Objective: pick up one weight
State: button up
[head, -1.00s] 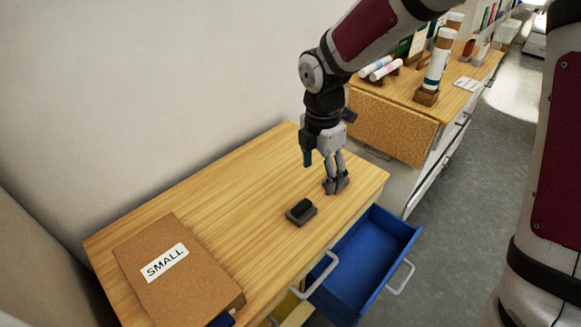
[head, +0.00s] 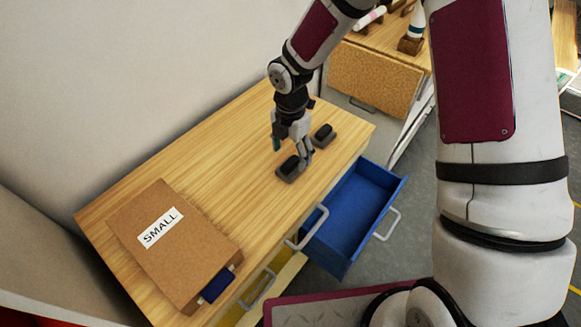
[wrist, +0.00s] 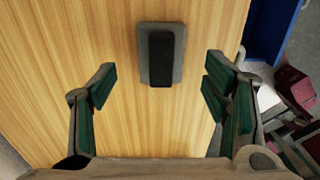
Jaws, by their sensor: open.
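Two dark weights with grey bases lie on the wooden table top. The nearer weight (head: 288,169) is just in front of my gripper (head: 291,150); the farther weight (head: 323,133) is just to its right and behind. My gripper is open, pointing down over the table. In the wrist view, one weight (wrist: 161,54) lies flat ahead of the gap between the spread green-padded fingers (wrist: 160,92), with nothing between them. I cannot tell for sure which weight that is.
A brown box labelled SMALL (head: 172,245) lies at the table's left end. An open blue drawer (head: 352,215) sticks out from the front. Another unit with a cork-like panel (head: 372,82) stands behind. The table's back left part (head: 215,150) is clear.

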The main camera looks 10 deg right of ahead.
aim_at(290, 162)
jog(key=shift+s+f+p, duration=0.1)
jog(key=shift+f+p, duration=0.35)
jog(key=shift+f, duration=1.9)
jog(key=c, duration=1.5)
grip_shut()
jog(key=shift+r, duration=0.25)
